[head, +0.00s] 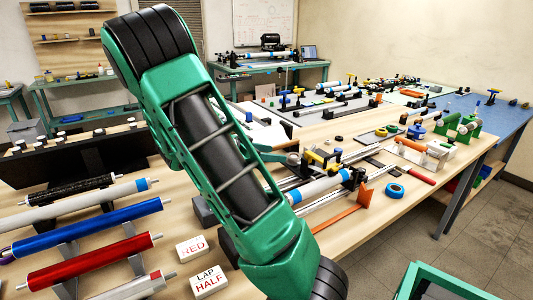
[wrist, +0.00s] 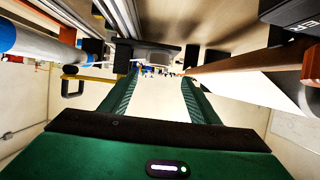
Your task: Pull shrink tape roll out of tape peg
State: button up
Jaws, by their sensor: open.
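A blue ring-shaped roll (head: 395,190), which looks like the shrink tape roll, lies on the wooden table (head: 420,205) right of an orange angled piece. I cannot make out a peg through it. My gripper (wrist: 160,80) shows in the wrist view with its two green fingers wide apart and nothing between them. In the head view my arm crosses the middle, and I cannot clearly make out the fingertips there. The blue roll cannot be made out in the wrist view, so its distance from my gripper is unclear.
A white-and-blue tube (wrist: 38,44) is close on the left in the wrist view, with a brown bar (wrist: 250,63) on the right. In the head view, an orange piece (head: 343,220), metal rails and a red-handled tool (head: 415,174) lie around the roll. Coloured rollers (head: 88,262) fill the left side.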

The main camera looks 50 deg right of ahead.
aim_at(295, 156)
jog(key=x, duration=1.1)
jog(key=shift+a, duration=0.1)
jog(key=shift+c, duration=0.3)
jog(key=c, duration=0.7)
jog(key=shift+o, duration=1)
jog(key=shift+r, duration=0.1)
jog(key=shift+c, duration=1.2)
